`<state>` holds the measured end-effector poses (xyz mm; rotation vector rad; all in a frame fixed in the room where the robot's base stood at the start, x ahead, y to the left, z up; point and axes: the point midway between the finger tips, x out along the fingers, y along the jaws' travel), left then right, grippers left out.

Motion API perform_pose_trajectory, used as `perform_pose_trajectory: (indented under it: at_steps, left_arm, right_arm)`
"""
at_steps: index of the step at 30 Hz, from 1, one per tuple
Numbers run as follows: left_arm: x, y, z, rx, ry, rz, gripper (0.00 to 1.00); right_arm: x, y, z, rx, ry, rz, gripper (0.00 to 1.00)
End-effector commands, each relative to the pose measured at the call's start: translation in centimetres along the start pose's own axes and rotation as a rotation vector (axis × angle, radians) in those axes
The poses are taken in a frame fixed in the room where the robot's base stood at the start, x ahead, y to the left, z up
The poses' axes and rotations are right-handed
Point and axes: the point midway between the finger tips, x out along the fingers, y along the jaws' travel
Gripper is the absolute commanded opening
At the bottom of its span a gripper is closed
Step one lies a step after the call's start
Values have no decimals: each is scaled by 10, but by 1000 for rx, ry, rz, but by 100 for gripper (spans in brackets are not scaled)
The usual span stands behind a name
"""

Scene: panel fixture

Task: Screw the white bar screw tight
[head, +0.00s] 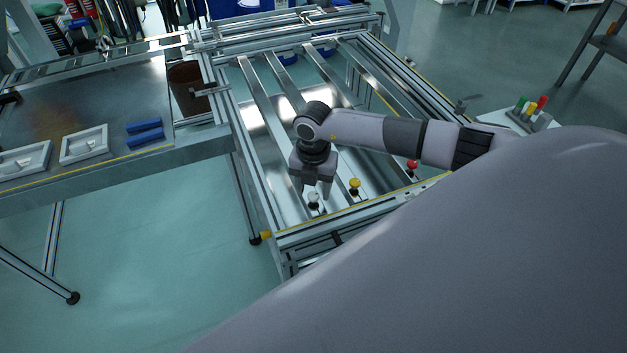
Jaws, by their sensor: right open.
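The white bar screw (313,198) stands on the front part of the metal panel fixture (290,237). My right gripper (314,194) is directly above and around the screw's top, pointing down, with its jaws open. I cannot tell whether the fingers touch the screw. A yellow screw (354,184) stands just to the right of the gripper. My left gripper is not in view.
A metal table (110,92) on the left holds white trays (84,145) and blue blocks (145,133). A stand with coloured pieces (533,117) is at the right. Metal rails (268,95) run across the fixture. Open floor (170,240) lies in front of the table.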

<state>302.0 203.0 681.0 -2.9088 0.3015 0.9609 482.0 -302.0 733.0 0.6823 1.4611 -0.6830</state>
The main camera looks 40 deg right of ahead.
Motion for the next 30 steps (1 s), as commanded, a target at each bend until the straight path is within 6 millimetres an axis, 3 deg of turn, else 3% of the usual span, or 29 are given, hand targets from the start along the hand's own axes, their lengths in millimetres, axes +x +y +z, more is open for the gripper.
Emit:
perform_pose_trajectory:
  at_steps: [6,12,30]
  left_arm:
    - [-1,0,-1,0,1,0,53]
    - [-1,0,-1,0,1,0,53]
    - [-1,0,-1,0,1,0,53]
  right_arm:
    - [-38,0,1,0,-4,4,53]
    - [-60,0,1,0,-2,2,53]
    - [-64,0,0,-1,1,3,53]
